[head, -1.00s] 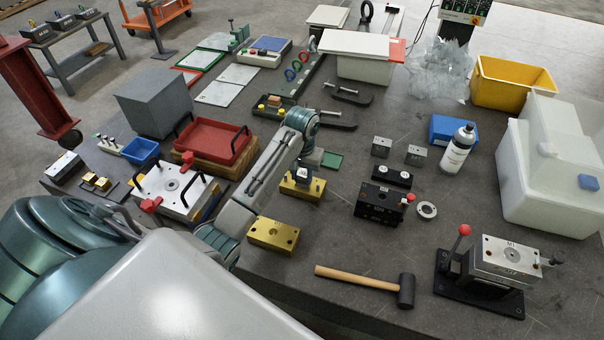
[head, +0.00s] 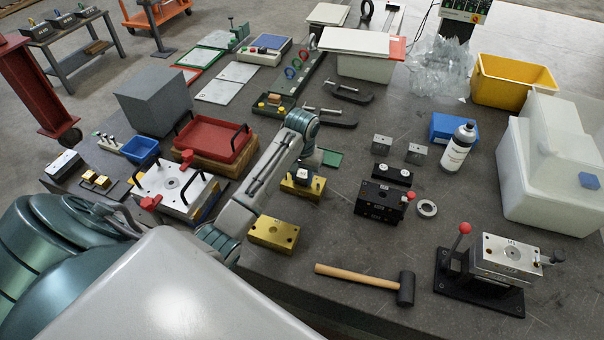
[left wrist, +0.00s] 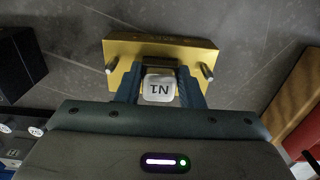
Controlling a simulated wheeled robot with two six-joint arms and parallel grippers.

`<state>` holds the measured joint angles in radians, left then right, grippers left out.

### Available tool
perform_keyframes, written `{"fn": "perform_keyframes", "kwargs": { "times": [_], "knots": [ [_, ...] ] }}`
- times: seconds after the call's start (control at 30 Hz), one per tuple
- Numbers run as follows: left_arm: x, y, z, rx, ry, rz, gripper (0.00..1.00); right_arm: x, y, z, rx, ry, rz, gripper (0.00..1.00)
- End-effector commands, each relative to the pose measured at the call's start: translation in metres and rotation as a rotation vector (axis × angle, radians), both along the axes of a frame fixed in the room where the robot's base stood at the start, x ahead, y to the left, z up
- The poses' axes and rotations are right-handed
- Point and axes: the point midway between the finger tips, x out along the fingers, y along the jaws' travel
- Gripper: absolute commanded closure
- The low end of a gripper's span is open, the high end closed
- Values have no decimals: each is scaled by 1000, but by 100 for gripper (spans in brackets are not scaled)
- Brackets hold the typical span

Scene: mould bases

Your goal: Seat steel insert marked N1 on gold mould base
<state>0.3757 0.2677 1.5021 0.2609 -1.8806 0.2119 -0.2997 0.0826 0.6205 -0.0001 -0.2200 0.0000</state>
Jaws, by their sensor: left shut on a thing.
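The steel insert marked N1 (left wrist: 158,88) is between the fingers of my left gripper (left wrist: 159,72), its mark upside down in the left wrist view. The gripper is shut on it. The gold mould base (left wrist: 140,50) lies directly beneath, with a steel pin standing on either side of the insert. In the head view this gold base (head: 301,190) is at the middle, with the insert and gripper low over it. The slot is hidden under the insert, and I cannot tell whether the insert touches the base. My right gripper is out of view.
A second gold block (head: 273,234) lies nearer. A black base (head: 380,203) and a steel ring (head: 427,208) are to the right. A mallet (head: 365,284) lies in front. A red tray (head: 213,142) is to the left. Bare table shows between them.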

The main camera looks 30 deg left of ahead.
Motion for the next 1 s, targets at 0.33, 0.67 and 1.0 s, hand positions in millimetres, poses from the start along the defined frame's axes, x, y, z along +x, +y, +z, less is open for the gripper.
{"fn": "perform_keyframes", "kwargs": {
  "times": [0.33,0.67,1.0],
  "knots": [
    [0,0,-6,0,-1,0,98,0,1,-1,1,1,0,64],
    [0,0,-7,0,0,0,40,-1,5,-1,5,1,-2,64],
    [13,6,16,1,-3,0,40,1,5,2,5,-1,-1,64]
  ]
}}
